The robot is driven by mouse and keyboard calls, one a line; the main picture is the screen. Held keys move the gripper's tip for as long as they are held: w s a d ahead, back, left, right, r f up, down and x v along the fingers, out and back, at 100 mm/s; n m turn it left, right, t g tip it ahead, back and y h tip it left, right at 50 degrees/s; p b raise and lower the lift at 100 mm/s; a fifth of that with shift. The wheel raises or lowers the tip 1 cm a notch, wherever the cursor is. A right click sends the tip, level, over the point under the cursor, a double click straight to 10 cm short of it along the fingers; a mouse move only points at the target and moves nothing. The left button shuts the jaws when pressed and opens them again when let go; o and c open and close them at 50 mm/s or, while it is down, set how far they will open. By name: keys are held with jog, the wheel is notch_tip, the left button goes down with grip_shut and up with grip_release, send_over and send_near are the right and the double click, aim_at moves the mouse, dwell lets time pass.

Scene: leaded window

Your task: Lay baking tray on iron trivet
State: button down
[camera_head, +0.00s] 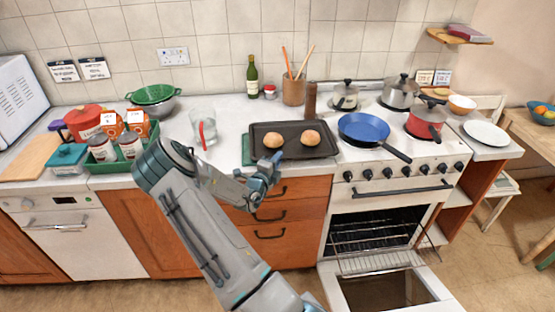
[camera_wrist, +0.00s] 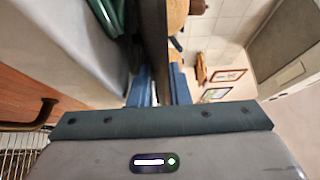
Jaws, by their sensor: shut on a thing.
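A dark rectangular baking tray (camera_head: 292,153) with two round buns is at the middle of the counter in the head view. My gripper (camera_head: 264,178) is at its front edge, left of the middle. In the wrist view the blue fingers of my gripper (camera_wrist: 160,88) are shut on the tray's edge (camera_wrist: 153,45), one on each side. The tray looks level, with the buns (camera_wrist: 178,14) on its upper face. Its height above the counter is hard to tell. I cannot make out the iron trivet in either view.
A green flat thing (camera_head: 246,150) shows at the tray's left edge. A glass jug (camera_head: 204,128) stands further left. A blue frying pan (camera_head: 364,127) is on the stove to the right, its handle pointing forward. A brown mill (camera_head: 311,99) and utensil pot (camera_head: 293,90) stand behind.

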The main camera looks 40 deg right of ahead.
jog(key=shift+f+b, duration=0.15)
jog(key=shift+b, duration=0.15)
jog(key=c, duration=1.6)
grip_release()
jog(key=shift+c, duration=0.2)
